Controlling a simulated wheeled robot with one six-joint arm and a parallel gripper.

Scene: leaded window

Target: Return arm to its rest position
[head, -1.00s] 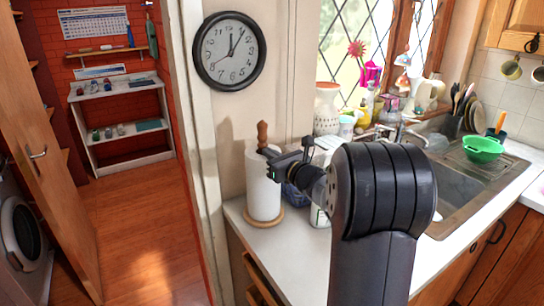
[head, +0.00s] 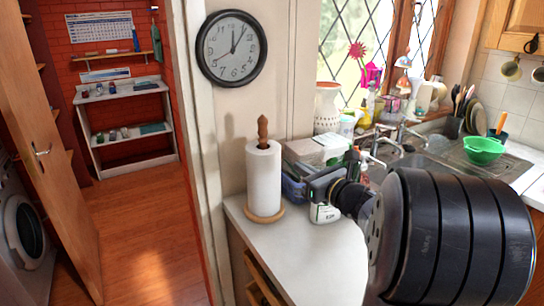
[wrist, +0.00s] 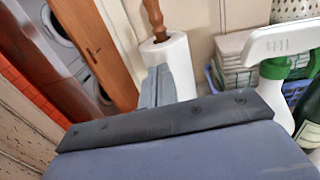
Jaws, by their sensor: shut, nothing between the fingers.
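My arm (head: 450,235) fills the lower right of the head view, its large dark joint close to the camera. My gripper (head: 322,185) is partly seen end-on over the counter, right of the paper towel roll (head: 264,180) and by the spray bottle (head: 325,213). In the wrist view my gripper's grey fingers (wrist: 156,88) are together and empty, in front of the paper towel roll (wrist: 172,58). The spray bottle (wrist: 272,80) stands to their right there. I cannot tell the exact gap to either.
The white counter (head: 310,255) is bare at its front. A blue basket (head: 292,190) and boxes stand behind the gripper. The sink (head: 425,165) and a green bowl (head: 484,150) lie farther right. A doorway with open wooden floor (head: 150,240) is on the left.

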